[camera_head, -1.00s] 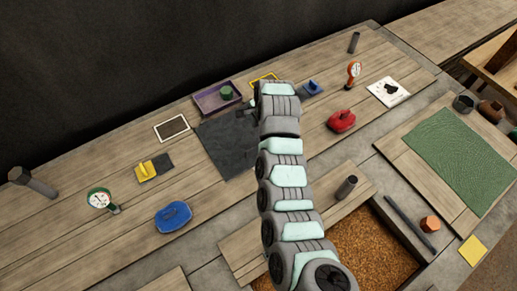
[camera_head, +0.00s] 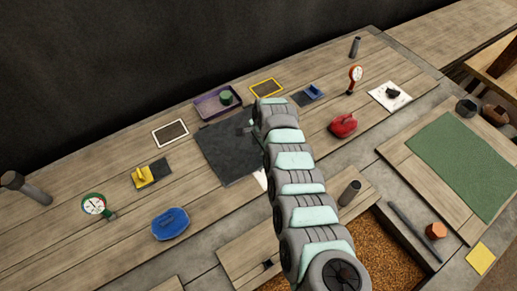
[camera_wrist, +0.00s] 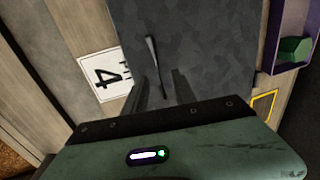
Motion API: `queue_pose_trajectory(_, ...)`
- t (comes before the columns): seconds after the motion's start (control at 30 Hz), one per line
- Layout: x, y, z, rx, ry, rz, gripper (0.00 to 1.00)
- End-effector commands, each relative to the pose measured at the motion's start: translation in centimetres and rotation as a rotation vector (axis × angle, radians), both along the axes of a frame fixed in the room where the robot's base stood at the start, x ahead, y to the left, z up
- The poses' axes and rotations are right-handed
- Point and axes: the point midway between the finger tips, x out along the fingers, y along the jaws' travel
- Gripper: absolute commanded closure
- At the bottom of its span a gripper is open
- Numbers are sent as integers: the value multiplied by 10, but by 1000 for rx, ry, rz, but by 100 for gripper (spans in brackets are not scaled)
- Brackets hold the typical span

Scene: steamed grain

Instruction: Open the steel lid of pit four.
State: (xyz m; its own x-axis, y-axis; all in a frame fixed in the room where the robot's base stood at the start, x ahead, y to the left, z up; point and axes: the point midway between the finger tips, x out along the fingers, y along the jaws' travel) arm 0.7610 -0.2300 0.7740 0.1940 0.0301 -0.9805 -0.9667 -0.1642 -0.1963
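The steel lid of pit four is a dark grey slab (camera_head: 226,155) at the centre of the plank table; it also fills the middle of the wrist view (camera_wrist: 210,50). A white label with a black 4 (camera_wrist: 105,75) lies along its edge. A thin dark bar (camera_wrist: 152,55) stands out on the slab and looks like a handle. The bar shows beyond the fingers; contact cannot be told. In the head view my arm hides part of the slab.
A purple tray (camera_head: 207,107) with a green piece and a yellow frame (camera_head: 266,88) lie behind the slab. A blue lidded object (camera_head: 170,224), a yellow-handled plate (camera_head: 151,173) and a green gauge (camera_head: 94,205) are left. A red object (camera_head: 343,125) is right. An open grain pit (camera_head: 385,250) is in front.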

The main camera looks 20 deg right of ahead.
Motion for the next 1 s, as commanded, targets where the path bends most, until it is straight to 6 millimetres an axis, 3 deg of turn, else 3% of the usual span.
queue_pose_trajectory(0.13, 0, 1, -12, 2, 5, 0, 67)
queue_pose_trajectory(0.47, 1, 1, -13, 3, 3, -1, 67)
queue_pose_trajectory(0.87, 1, 1, -13, 2, 1, -2, 99)
queue_pose_trajectory(1.0, 1, 1, -13, 2, 2, -2, 100)
